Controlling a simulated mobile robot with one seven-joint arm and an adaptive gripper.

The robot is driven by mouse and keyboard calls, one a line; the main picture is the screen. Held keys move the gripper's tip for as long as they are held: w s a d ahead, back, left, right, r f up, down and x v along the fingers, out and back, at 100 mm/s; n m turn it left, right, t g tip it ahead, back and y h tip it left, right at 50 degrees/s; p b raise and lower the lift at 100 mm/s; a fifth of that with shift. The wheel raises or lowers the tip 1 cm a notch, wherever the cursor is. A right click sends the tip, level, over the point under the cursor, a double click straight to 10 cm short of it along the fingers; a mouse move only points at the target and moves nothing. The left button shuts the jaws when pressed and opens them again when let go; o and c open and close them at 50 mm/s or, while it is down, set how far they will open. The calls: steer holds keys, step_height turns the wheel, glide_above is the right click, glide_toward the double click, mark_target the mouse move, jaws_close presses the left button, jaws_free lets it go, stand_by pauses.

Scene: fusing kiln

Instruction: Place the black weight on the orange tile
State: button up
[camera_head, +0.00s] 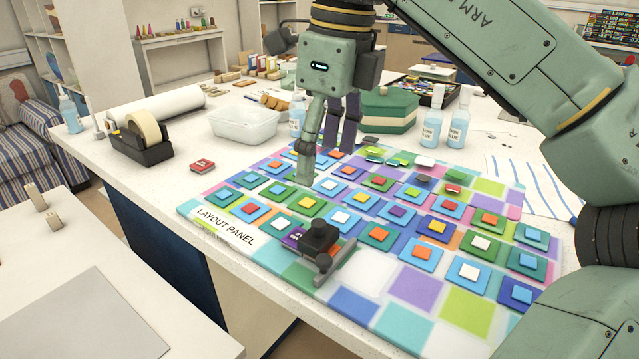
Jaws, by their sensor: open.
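The black weight (319,237), a dark block with a round knob on top, stands upright near the front edge of the layout panel (214,218). A grey bar-shaped piece (336,262) is right against or beside it. Several small tiles have orange centres, one of them an orange tile (378,233) on a green base to the right of the weight; which one the task names I cannot tell. My gripper (320,163) is open and empty, pointing down over the panel's back left part, behind the weight and apart from it.
A tape dispenser (143,138), clear tub (244,124), spray bottle (297,113), green box (388,109) and two glue bottles (458,120) stand around the panel.

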steer(key=shift+s+d+r, duration=0.1)
steer(key=shift+d+r, duration=0.1)
steer(key=shift+r, duration=1.7)
